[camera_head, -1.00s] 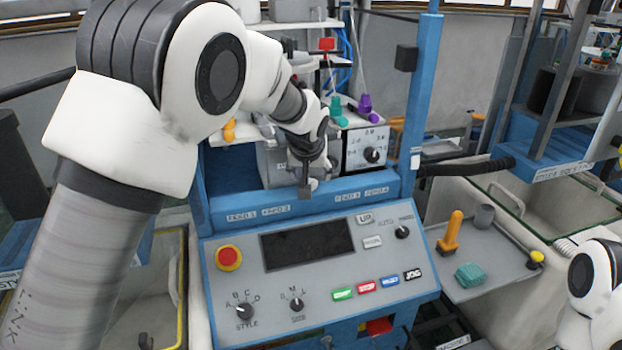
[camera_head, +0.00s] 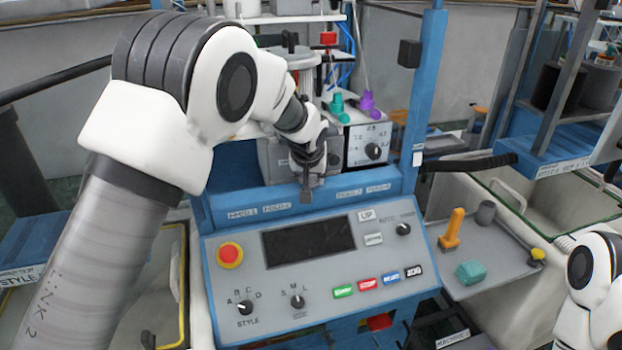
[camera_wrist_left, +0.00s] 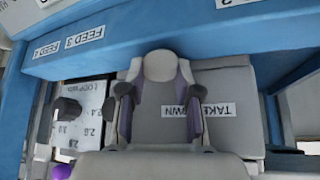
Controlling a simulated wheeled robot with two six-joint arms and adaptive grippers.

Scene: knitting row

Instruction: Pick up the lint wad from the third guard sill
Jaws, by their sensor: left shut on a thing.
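My left gripper (camera_head: 306,190) reaches down at the blue rail (camera_head: 240,213) behind the control panel. In the left wrist view, its two purple-padded fingers (camera_wrist_left: 160,88) are shut on a pale, rounded lint wad (camera_wrist_left: 160,66) at their tips. The wad lies against the blue rail's edge in that picture; I cannot tell whether it touches it. In the head view the wad is hidden behind the gripper. Labels FEED 3 and FEED 4 show on the rail in the wrist view. My right gripper is not in view.
The control panel (camera_head: 320,290) is just in front of the rail. A grey TAKE DOWN box (camera_wrist_left: 235,110) and a dial box (camera_head: 368,147) stand behind it. A side tray (camera_head: 500,285) holds an orange-handled tool (camera_head: 452,228) and a teal block (camera_head: 470,272).

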